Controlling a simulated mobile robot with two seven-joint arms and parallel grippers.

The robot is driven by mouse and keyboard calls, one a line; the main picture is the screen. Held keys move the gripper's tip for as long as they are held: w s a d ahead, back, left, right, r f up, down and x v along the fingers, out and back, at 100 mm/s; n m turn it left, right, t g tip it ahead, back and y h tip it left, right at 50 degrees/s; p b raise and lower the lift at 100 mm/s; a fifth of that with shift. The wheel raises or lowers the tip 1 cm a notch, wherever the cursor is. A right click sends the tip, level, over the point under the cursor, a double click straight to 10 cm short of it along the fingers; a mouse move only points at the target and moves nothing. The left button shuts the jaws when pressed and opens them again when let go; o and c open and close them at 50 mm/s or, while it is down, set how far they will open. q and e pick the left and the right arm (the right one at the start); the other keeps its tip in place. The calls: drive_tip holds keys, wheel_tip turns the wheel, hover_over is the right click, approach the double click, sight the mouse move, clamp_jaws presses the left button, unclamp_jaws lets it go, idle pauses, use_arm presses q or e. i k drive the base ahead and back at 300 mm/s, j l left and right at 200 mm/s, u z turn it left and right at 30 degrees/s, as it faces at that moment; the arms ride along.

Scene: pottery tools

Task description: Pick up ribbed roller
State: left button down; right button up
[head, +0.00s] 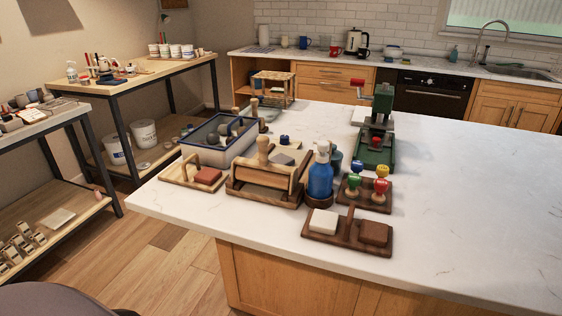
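I cannot tell for certain which thing is the ribbed roller. Several small pale roller-like pieces (22,242) lie on the low shelf at far left, too small to show ribs. A blue-grey tub (206,157) on the white island holds tools with wooden handles, partly hidden by its walls. In front of it, a wooden tray (262,193) holds a wooden block with a round knob (264,148). Neither of my grippers is in view.
The white island top (460,200) is clear on its right side. A blue bottle (320,178), a stamp stand (365,193), a two-block wooden tray (347,232) and a green press (378,125) stand on it. Workbenches (130,82) with pots and tools line the left wall.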

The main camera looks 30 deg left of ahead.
sight(254, 102)
drive_tip(key=u, duration=2.5)
drive_tip(key=i+j+u, duration=0.1)
drive_tip(key=i+u, duration=0.2)
drive_tip(key=i, duration=0.2)
drive_tip(key=i+u, duration=0.3)
drive_tip(key=i, duration=1.25)
drive_tip(key=i+z, duration=0.45)
drive_tip(key=i+j+z, duration=0.1)
drive_tip(key=i+z, duration=0.35)
drive_tip(key=i+l+z, duration=0.1)
drive_tip(key=i+z, duration=0.25)
drive_tip(key=z, duration=0.15)
drive_tip(key=i+z, duration=0.3)
drive_tip(key=z, duration=0.15)
